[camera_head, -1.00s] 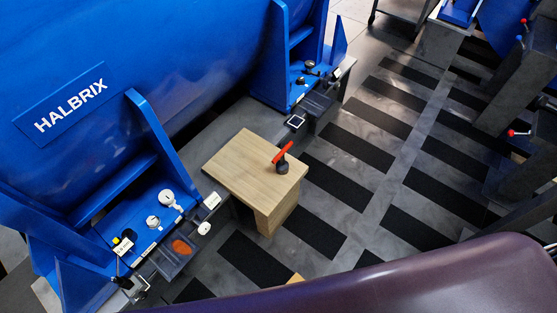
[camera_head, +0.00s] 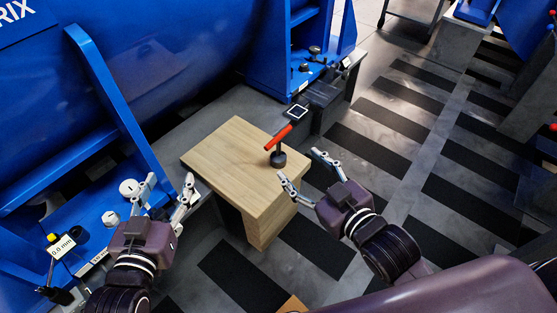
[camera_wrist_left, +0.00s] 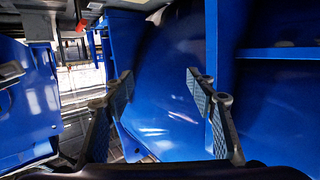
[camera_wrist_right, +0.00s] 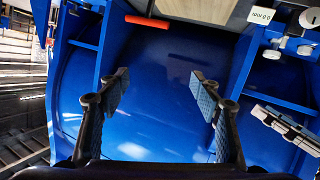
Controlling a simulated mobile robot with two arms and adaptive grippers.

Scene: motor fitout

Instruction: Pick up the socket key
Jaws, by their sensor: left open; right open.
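The socket key, with a red bar handle (camera_head: 279,136) and a dark round foot (camera_head: 278,159), stands on the wooden block (camera_head: 225,160) near its right edge. The red handle also shows in the right wrist view (camera_wrist_right: 147,22) at the top. My right gripper (camera_head: 300,164) is open and empty, just right of the key, fingers pointing toward it and apart from it. My left gripper (camera_head: 169,184) is open and empty, left of the block beside the blue machine. Both fingers show spread in the left wrist view (camera_wrist_left: 160,77) and the right wrist view (camera_wrist_right: 160,78).
The large blue machine (camera_head: 150,60) fills the left and back. White knobs (camera_head: 129,188) and a "0.0 mm" display (camera_head: 62,247) sit on its ledge near my left gripper. A dark block with a white-framed square (camera_head: 298,112) lies behind the key. Striped floor (camera_head: 400,130) is open at right.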

